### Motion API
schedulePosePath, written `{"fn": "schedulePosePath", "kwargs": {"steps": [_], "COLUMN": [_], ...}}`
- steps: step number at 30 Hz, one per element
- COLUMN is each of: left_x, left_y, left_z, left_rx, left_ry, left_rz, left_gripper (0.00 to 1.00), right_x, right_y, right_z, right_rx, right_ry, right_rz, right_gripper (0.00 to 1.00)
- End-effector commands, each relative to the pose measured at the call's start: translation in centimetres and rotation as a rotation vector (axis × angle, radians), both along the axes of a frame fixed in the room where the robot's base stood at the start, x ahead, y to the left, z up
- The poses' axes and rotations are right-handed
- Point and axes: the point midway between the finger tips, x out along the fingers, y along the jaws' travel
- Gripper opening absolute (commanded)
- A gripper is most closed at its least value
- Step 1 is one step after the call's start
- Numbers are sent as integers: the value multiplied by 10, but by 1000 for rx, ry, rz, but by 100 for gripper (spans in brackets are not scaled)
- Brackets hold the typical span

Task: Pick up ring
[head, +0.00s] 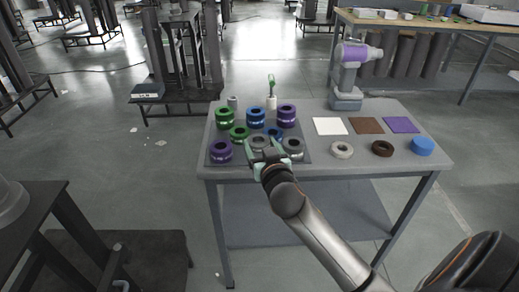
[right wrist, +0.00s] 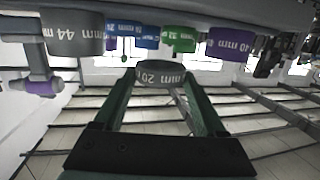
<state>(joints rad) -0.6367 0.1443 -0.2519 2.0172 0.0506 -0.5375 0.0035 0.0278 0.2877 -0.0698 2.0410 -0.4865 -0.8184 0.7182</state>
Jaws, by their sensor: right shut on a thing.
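My right gripper (head: 266,151) reaches over the front of the grey table (head: 320,168). It is shut on a small grey ring marked 20 mm, which shows between its green fingers (right wrist: 160,92) in the right wrist view as the grey 20 mm ring (right wrist: 160,73). In the head view this grey ring (head: 259,140) is partly hidden by the fingers. Whether it touches the mat is unclear. Around it are a larger grey ring (head: 293,149) marked 44 mm, a purple ring (head: 221,151) marked 40 mm, a small green ring (head: 239,132) and a small blue ring (head: 275,134). My left gripper is not in view.
Behind stand larger green (head: 224,118), blue (head: 255,117) and purple (head: 287,115) rings. A purple and grey drill-like tool (head: 348,80) stands at the back right.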

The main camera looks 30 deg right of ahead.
Motion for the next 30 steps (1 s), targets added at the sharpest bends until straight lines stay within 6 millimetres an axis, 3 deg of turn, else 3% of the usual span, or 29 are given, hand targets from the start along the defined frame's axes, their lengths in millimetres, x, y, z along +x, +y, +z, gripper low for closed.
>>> {"fn": "schedulePosePath", "kwargs": {"steps": [1, 5, 14, 18, 30], "left_x": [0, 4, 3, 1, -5], "left_y": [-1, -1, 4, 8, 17], "left_z": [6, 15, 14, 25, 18], "left_rx": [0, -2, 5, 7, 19], "left_ry": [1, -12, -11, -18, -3], "left_rz": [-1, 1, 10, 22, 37], "left_gripper": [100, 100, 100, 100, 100], "right_x": [-10, -36, -97, -107, -113], "right_y": [5, 15, 41, 45, 48], "right_z": [18, 49, 73, 79, 80], "right_rx": [2, 3, 3, -1, -2], "right_ry": [-6, -5, 0, 1, -2], "right_rz": [1, 1, 0, -1, -1], "right_gripper": [13, 13, 13, 13, 13]}}
